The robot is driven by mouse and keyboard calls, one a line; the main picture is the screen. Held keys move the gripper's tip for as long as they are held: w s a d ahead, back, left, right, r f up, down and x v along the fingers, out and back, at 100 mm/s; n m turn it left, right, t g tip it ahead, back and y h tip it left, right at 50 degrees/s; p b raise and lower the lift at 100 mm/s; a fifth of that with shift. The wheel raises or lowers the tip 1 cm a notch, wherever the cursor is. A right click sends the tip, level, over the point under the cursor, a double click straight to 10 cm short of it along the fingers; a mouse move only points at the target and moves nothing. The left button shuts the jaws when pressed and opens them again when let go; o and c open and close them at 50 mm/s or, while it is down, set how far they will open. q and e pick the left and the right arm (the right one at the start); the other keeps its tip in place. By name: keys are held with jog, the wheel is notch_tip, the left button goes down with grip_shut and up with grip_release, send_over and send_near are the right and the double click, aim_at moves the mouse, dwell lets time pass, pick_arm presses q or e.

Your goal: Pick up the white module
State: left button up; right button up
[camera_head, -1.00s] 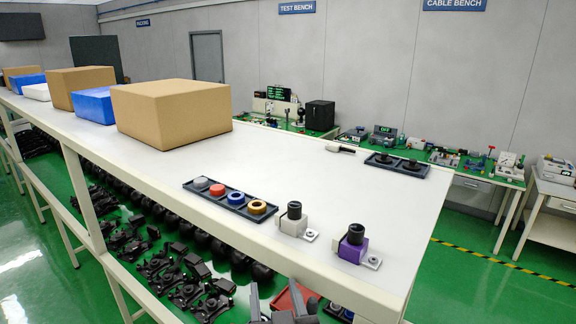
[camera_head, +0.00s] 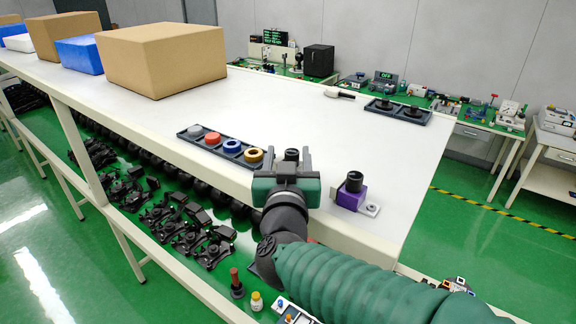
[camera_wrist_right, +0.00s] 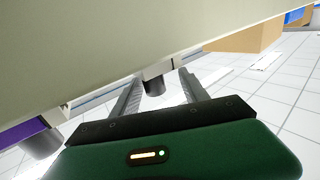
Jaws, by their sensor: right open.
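The white module is mostly hidden behind my right gripper (camera_head: 290,165) in the head view; its black cylinder top (camera_head: 291,154) shows between the fingers. In the right wrist view, the black cylinder (camera_wrist_right: 154,87) and a little of the pale body show between and beyond the open fingers (camera_wrist_right: 161,77). The gripper is open, and I cannot tell whether either finger touches the module. A purple module (camera_head: 350,194) with a black cylinder stands to the right on the table; part of it shows at the left of the wrist view (camera_wrist_right: 22,133). My left gripper is out of view.
A dark tray (camera_head: 183,135) with several coloured rings lies just left of the gripper on the white table (camera_head: 300,115). Another dark tray (camera_head: 398,112) and a white-and-black tool (camera_head: 339,93) lie farther back. Large boxes (camera_head: 160,60) stand at the back left. The table's middle is clear.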

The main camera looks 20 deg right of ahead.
jog(key=x, duration=0.2)
jog(key=p+x, duration=0.1)
jog(key=shift+w+d, duration=0.25)
jog(key=shift+d, duration=0.25)
jog(key=shift+w+d+f, duration=0.15)
jog(key=shift+a, duration=0.25)
jog(key=c, duration=0.9)
jog(key=shift+a, duration=0.1)
grip_shut()
